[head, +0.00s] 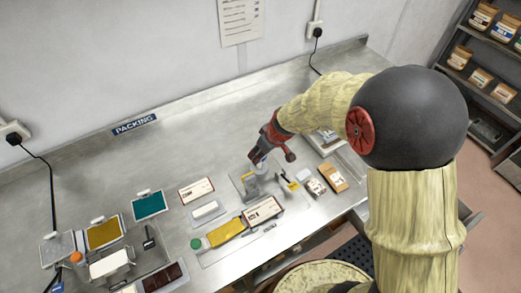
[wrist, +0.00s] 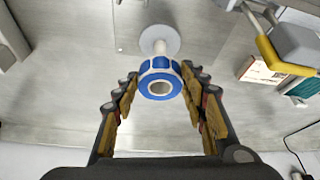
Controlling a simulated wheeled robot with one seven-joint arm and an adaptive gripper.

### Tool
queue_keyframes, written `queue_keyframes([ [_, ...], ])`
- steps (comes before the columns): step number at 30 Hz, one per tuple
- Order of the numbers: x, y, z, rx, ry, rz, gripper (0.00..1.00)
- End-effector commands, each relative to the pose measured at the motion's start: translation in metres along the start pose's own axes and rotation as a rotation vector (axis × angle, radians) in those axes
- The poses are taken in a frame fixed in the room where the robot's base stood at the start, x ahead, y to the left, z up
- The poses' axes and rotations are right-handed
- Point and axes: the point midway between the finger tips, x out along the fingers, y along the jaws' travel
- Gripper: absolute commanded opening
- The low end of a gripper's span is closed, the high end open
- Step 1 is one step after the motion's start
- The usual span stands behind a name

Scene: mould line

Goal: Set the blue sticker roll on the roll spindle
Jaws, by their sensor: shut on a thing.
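The blue sticker roll (wrist: 146,87), blue with white marks and a pale open core, is between the fingertips of my gripper (wrist: 160,85) in the wrist view. The gripper is shut on it. Just beyond the roll, a pale post rises from a round grey-white disc (wrist: 172,35); this looks like the roll spindle. The roll overlaps the post's near end, and I cannot tell whether it is around the post or apart from it. In the head view my gripper (head: 259,155) is low over the middle of the bench, and the roll is not clear there.
A grey device with a yellow handle (wrist: 272,57) stands at the upper right of the wrist view. In the head view, labelled cards, a yellow pack (head: 226,232) and small boxes (head: 332,178) lie around the gripper.

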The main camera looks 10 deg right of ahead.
Motion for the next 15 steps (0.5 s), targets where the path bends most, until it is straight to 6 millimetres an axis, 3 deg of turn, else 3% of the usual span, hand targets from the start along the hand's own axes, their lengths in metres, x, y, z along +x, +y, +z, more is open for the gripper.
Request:
queue_keyframes([
  [15, 0.032, 0.000, 0.013, 0.000, 0.000, 0.000, 0.19],
])
